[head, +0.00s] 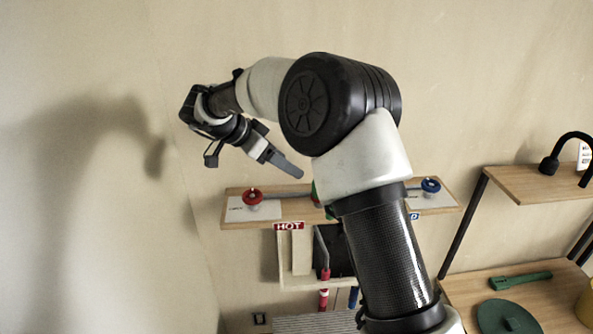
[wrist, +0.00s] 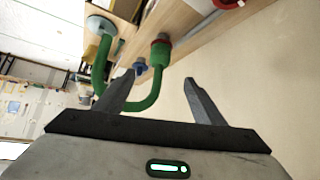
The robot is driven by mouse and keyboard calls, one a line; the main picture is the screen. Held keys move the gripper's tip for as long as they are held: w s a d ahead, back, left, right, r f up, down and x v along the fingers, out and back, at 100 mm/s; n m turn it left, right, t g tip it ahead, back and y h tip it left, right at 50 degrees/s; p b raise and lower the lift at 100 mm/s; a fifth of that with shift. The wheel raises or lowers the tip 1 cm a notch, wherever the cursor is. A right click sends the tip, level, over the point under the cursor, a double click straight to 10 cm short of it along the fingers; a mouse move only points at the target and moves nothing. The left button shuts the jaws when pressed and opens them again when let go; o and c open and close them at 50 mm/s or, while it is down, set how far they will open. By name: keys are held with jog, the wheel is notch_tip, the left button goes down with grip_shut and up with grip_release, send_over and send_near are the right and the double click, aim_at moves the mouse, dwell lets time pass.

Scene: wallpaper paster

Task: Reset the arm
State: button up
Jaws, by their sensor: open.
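My arm is raised and bent in the head view, with my gripper (head: 283,160) at the upper left, pointing down to the right above a wall-mounted wooden board. In the wrist view my gripper (wrist: 158,88) is open, its two grey fingers apart with nothing between them held. A green curved pipe (wrist: 152,96) shows behind the left finger. The gripper appears apart from the board and its fittings.
At right are a wooden shelf (head: 530,183) with a black curved faucet, and a counter (head: 460,292) with a green round object (head: 507,318). The left wall is bare.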

jog(key=shift+s+a+r, duration=0.2)
jog(key=shift+a+r, duration=0.15)
jog(key=shift+r, duration=0.05)
jog(key=w+r+n+t+y, duration=0.1)
jog(key=w+r+t, duration=0.3)
jog(key=r, duration=0.6)
jog(key=w+r+n+t+y, duration=0.1)
jog(key=w+r+n+t, duration=0.15)
jog(key=r+t, duration=0.55)
jog(key=s+a+r+n+y, duration=0.3)
jog(key=s+r+n+y, duration=0.45)
jog(key=s+r, duration=0.2)
jog(key=s+d+f+g, duration=0.3)
jog(key=s+f, duration=0.4)
jog(key=s, duration=0.3)
jog(key=s+d+f+n+g+h, duration=0.1)
jog(key=s+d+f+g, duration=0.3)
jog(key=s, duration=0.7)
jog(key=s+d+f+g, duration=0.3)
jog(key=s+d+f, duration=0.4)
jog(key=s+f, duration=0.3)
jog(key=shift+s+d+f+n, duration=0.15)
jog(key=shift+s+f+n, duration=0.2)
jog(key=shift+f, duration=0.2)
